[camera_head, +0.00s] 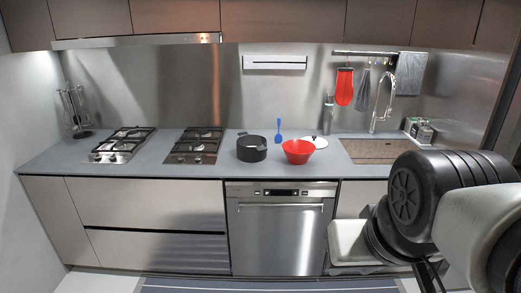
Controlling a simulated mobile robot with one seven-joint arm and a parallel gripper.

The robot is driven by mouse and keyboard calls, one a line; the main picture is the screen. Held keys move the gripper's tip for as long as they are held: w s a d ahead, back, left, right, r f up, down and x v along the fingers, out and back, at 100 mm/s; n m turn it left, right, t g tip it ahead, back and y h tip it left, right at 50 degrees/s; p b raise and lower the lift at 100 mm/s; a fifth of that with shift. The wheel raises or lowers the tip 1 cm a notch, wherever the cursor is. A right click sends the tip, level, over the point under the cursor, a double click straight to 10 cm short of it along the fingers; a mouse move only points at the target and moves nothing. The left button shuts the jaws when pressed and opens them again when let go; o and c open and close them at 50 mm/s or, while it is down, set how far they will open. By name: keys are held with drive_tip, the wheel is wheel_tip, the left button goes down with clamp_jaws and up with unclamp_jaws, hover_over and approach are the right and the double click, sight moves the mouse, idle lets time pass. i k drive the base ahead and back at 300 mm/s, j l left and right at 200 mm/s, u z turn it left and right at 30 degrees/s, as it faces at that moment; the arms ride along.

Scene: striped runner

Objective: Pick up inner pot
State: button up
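My arm fills the lower right of the view, far in front of the counter and well away from the pot. Thin dark parts at the bottom edge may belong to my gripper (431,277); they are cut off, and its fingertips cannot be made out.
A white round lid (315,142) lies behind the red bowl, and a blue utensil (278,131) stands upright behind the pot. Two gas hobs (196,147) are to the left, a sink (375,151) to the right. A dishwasher (281,230) is below; a striped runner (270,287) lies in front.

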sight(251, 148)
drive_tip(key=i+j, duration=0.15)
drive_tip(key=i, duration=0.4)
drive_tip(key=i+j, duration=0.15)
drive_tip(key=i, duration=0.35)
drive_tip(key=i+j, duration=0.15)
drive_tip(key=i, duration=0.4)
drive_tip(key=i+j, duration=0.15)
drive_tip(key=i, duration=0.35)
drive_tip(key=i+j, duration=0.15)
drive_tip(key=i, duration=0.4)
